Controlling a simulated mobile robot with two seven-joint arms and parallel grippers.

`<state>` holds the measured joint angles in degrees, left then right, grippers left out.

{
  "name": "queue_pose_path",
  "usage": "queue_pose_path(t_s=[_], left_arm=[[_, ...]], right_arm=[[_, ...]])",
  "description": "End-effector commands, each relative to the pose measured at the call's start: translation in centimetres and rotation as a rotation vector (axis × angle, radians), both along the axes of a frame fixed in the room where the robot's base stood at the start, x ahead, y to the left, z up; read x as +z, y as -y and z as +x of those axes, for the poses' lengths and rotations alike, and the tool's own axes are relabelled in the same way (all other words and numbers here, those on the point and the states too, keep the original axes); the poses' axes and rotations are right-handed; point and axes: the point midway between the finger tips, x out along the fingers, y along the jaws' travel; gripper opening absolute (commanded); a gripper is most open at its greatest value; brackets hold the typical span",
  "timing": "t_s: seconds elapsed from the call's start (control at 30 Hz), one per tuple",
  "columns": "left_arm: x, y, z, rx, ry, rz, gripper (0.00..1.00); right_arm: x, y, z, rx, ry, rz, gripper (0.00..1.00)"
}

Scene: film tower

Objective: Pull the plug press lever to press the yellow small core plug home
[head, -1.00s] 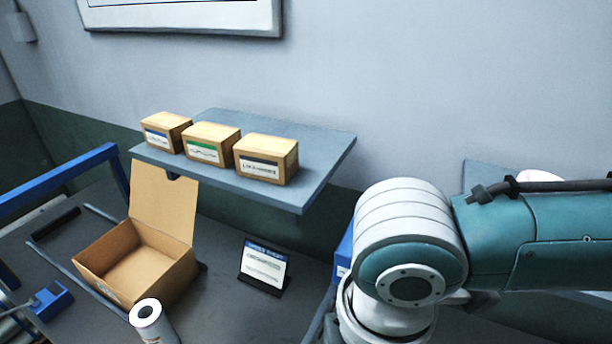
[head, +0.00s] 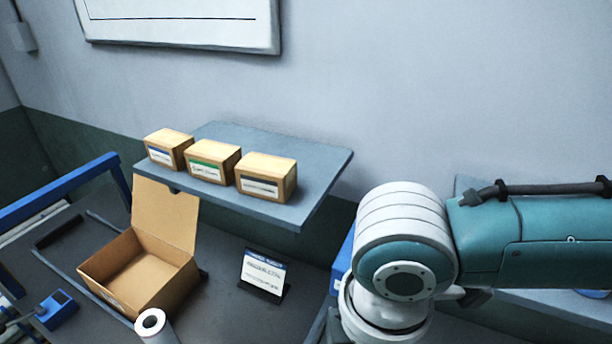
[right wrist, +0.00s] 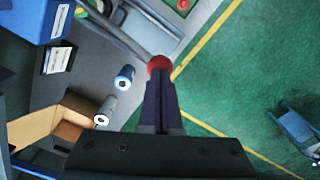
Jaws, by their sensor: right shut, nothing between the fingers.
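My right gripper (right wrist: 161,84) shows in the right wrist view with its two dark fingers shut together and nothing between them. A round red knob (right wrist: 158,63) is right at the fingertips, partly covered by them; it looks like the lever's knob. I cannot tell whether the fingers touch it. The rest of the press and the yellow core plug cannot be made out. In the head view only my right arm shows, and its gripper is out of frame. My left gripper is in neither current view.
An open cardboard box (head: 188,265) stands on the grey bench, with a white roll (head: 151,322) in front and a label stand (head: 263,274) to its right. A shelf (head: 322,165) holds three small boxes.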

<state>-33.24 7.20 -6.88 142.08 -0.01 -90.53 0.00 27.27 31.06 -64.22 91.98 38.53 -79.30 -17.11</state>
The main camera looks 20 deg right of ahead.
Motion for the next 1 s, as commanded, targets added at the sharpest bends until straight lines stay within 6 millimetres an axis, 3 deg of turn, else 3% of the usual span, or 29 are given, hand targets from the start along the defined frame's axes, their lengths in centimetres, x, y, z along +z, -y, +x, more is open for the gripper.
queue_pose_path(t_s=[0.03, 0.1, 0.43, 0.73, 1.0], left_arm=[[1.7, 0.0, 0.0, 0.0, 0.0, 0.0, 0.92], [2.3, 0.0, 0.0, 0.001, 0.001, -0.001, 0.92], [2.3, 0.3, 0.0, 0.006, 0.001, -0.01, 0.92], [6.2, 0.3, 0.0, 0.006, -0.001, -0.01, 0.92], [6.3, 0.2, 0.0, 0.005, 0.001, -0.007, 0.92]], right_arm=[[1.7, 0.2, 0.1, -0.002, 0.0, 0.0, 0.0], [2.2, 0.3, 0.3, -0.001, 0.0, 0.001, 0.0], [2.2, 0.5, 0.5, -0.001, 0.001, 0.001, 0.0], [6.6, 2.6, 2.2, -0.004, 0.002, -0.002, 0.0], [8.0, 3.6, 3.1, -0.001, 0.0, 0.001, 0.0]])
